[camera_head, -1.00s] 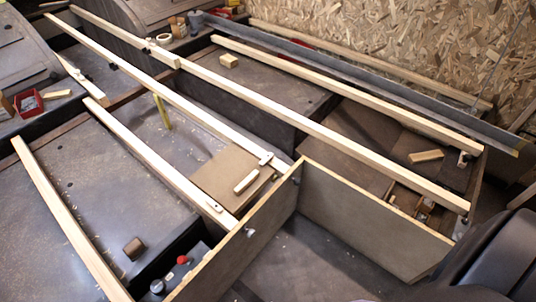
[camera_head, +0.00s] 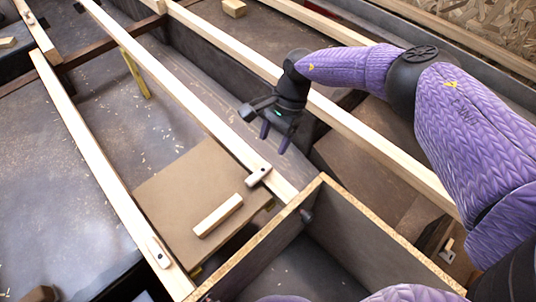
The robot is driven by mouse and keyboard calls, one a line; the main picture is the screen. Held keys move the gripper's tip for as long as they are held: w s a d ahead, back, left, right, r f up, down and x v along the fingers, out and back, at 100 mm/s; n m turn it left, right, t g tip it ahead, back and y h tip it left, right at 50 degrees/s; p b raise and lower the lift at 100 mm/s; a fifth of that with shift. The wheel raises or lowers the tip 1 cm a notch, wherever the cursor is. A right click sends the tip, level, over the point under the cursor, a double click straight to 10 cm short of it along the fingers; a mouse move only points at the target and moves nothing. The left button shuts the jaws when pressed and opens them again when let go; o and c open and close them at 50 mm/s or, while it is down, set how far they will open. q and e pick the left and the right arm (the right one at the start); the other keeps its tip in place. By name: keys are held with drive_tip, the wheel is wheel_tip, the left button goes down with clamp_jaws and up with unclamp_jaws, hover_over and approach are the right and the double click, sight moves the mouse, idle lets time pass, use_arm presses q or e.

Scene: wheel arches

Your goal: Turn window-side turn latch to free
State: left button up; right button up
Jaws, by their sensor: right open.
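A brown panel (camera_head: 180,190) with a pale wooden grip bar (camera_head: 218,216) lies between two wooden rails. A small pale turn latch (camera_head: 258,176) sits on the right-hand rail, lying crosswise, its left end at the panel's edge. A second turn latch (camera_head: 158,252) sits on the left-hand rail, lying lengthwise along it. I cannot tell from the view which one is window-side. My right gripper (camera_head: 274,138) is open and empty, fingers pointing down, above and beyond the crosswise latch and apart from it. My left gripper is not in view.
A wooden-edged divider board (camera_head: 265,238) stands upright close in front of the panel. Another long rail (camera_head: 370,145) runs behind my right arm. A yellow strip (camera_head: 134,72) stands beyond the panel. A wood block (camera_head: 234,8) lies at the top.

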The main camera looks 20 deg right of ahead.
drive_tip(key=b, duration=0.2)
hover_over(261, 171)
drive_tip(key=d, duration=0.2)
drive_tip(key=f, duration=0.4)
drive_tip(key=shift+w+d+f, duration=0.1)
drive_tip(key=shift+w+d, duration=0.1)
drive_tip(key=shift+w, duration=0.1)
drive_tip(key=shift+b+x, duration=0.4)
drive_tip(key=shift+x, duration=0.8)
drive_tip(key=shift+b+x, duration=0.5)
drive_tip(key=shift+x, duration=0.75)
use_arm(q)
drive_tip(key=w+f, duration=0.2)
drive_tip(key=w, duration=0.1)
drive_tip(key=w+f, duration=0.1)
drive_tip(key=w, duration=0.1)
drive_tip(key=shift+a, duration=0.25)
use_arm(e)
drive_tip(key=shift+a, duration=0.2)
drive_tip(key=shift+w, duration=0.1)
clamp_jaws()
